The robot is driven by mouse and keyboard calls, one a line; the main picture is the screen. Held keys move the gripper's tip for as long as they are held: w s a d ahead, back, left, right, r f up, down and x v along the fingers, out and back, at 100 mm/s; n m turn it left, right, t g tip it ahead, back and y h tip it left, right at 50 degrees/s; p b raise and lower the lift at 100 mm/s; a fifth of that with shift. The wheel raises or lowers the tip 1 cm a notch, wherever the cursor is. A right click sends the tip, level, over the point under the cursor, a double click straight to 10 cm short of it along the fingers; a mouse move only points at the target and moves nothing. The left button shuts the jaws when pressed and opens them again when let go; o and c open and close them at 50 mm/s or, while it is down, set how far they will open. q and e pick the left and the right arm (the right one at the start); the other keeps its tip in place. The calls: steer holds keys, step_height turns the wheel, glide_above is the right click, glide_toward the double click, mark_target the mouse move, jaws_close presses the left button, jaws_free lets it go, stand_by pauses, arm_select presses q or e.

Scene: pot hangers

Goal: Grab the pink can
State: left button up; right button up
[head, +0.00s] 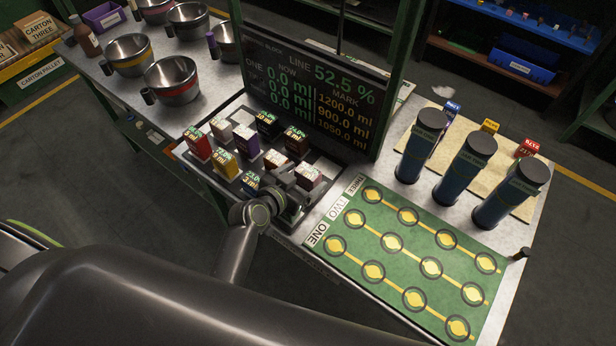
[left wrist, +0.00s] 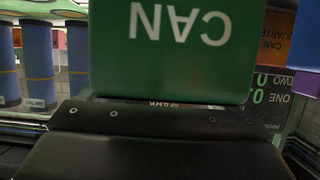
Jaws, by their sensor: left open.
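A dusky pink can (head: 308,177), a small box-shaped block with a lettered top, stands at the right front corner of the dark can tray (head: 225,183). My left gripper (head: 286,184) is open at the tray's front, just left of this can; contact cannot be told. In the left wrist view a green block (left wrist: 175,60) with upside-down "CAN" lettering fills the middle, close beyond the dark gripper body. The fingertips are hidden there. My right gripper is not in view.
A red can (head: 198,145), a yellow can (head: 224,165), a blue can (head: 250,183) and several others crowd the tray. A display screen (head: 315,95) stands behind. A green mat (head: 395,270) and tall blue cylinders (head: 463,165) are at right; metal pots (head: 172,80) at left.

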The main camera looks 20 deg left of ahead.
arm_select(q)
steer(key=shift+x, duration=1.3)
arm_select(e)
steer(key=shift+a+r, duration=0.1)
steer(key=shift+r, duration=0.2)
